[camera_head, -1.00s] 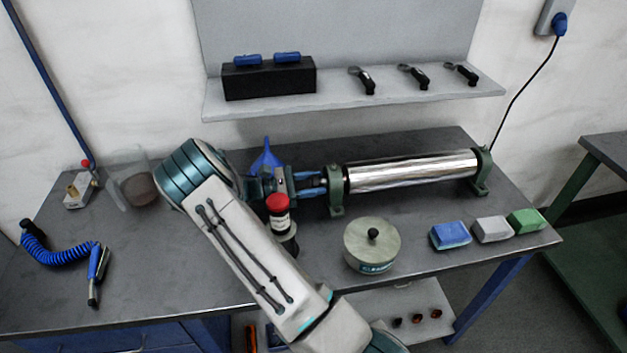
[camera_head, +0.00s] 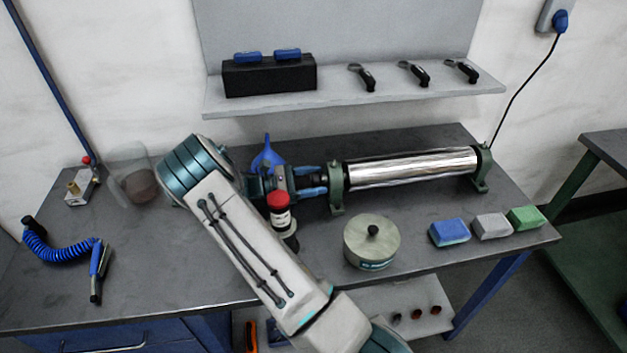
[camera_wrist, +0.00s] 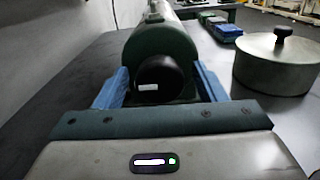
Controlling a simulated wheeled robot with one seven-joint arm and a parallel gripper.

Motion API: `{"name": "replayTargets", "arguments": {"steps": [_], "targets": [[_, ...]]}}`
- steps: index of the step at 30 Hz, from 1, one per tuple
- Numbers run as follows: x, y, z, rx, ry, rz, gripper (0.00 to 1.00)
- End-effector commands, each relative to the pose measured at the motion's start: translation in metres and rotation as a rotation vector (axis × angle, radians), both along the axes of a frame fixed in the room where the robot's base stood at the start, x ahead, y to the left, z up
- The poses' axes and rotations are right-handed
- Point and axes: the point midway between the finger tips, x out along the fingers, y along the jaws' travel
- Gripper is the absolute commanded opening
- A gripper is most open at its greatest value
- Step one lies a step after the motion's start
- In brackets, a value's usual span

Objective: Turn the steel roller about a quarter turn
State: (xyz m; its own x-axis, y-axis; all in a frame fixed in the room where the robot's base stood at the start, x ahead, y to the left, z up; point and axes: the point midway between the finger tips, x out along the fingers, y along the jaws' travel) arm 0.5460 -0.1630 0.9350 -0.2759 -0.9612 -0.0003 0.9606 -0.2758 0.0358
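The shiny steel roller (camera_head: 412,168) lies level between two green stands, a near-left one (camera_head: 336,189) and a far-right one (camera_head: 482,170). Its black round end knob (camera_wrist: 162,77) faces my gripper and has a short white mark left of its middle. My gripper (camera_head: 313,182) is at the roller's left end. Its two blue fingers stand on either side of the knob, with narrow gaps showing in the wrist view (camera_wrist: 161,88). The gripper is open and holds nothing. Most of the roller is hidden behind the green stand in the wrist view.
A red-capped bottle (camera_head: 281,212) stands close under my arm, and a lidded round tin (camera_head: 372,242) stands in front of the roller. Blue, grey and green blocks (camera_head: 491,226) sit at the right edge. A blue funnel (camera_head: 267,157) is behind the gripper.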

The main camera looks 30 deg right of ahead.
Motion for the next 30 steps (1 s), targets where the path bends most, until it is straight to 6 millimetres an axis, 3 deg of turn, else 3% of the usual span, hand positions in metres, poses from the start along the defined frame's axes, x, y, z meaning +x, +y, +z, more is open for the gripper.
{"name": "replayTargets", "arguments": {"steps": [8,21,30], "targets": [[0.003,0.009,-0.001,0.000,-0.001,0.001,0.64],[0.029,0.099,-0.003,0.000,-0.002,0.004,0.64],[0.038,0.131,-0.001,0.000,-0.001,0.001,0.64]]}}
